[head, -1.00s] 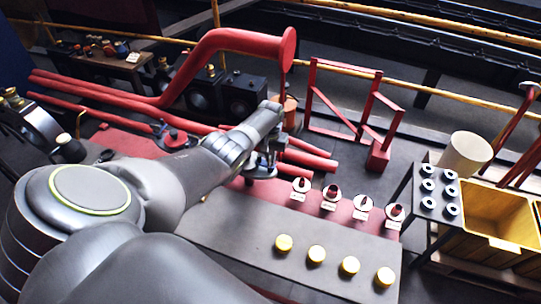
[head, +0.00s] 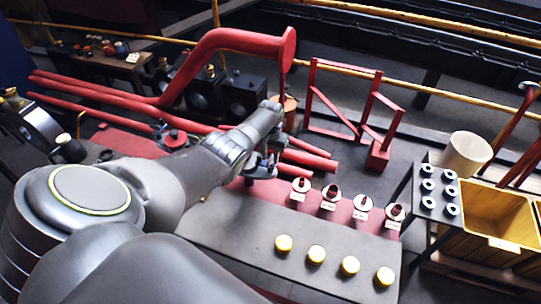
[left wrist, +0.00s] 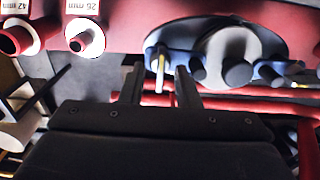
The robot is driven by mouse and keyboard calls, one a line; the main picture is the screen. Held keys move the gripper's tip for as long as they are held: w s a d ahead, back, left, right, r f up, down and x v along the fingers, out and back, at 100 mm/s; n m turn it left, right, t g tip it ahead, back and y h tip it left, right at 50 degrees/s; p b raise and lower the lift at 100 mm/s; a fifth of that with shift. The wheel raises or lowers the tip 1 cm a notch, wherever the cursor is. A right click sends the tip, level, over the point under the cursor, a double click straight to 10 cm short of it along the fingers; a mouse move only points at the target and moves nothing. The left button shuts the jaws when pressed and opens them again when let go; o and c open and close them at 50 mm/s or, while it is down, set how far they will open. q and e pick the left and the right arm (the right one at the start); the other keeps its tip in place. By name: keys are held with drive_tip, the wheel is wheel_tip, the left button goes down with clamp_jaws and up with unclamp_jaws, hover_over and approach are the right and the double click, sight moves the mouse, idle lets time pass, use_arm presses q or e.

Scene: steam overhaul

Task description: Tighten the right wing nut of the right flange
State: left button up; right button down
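In the left wrist view the right flange (left wrist: 268,72) is a dark blue plate with a pale round middle and dark round knobs. A thin pale stud with a brass-coloured part (left wrist: 159,72) stands at its left end, where the right wing nut would sit; the nut's wings are not clear. My left gripper (left wrist: 160,76) has its two dark fingers apart, one on each side of this stud, with gaps visible. In the head view my left gripper (head: 265,165) is at the flange, which it and my arm mostly hide. My right gripper is not in view.
Labelled white discs with dark red plugs (head: 330,192) stand along the red bench edge. Several yellow caps (head: 316,254) lie on the grey mat (head: 235,235). A red pipe (head: 205,55) rises behind my arm.

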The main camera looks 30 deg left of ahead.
use_arm(q)
wheel_tip(320, 180, up, 6)
drive_tip(key=shift+f+p, duration=0.2)
drive_tip(key=shift+p, duration=1)
wheel_tip(320, 180, up, 12)
drive_tip(key=shift+f, duration=0.15)
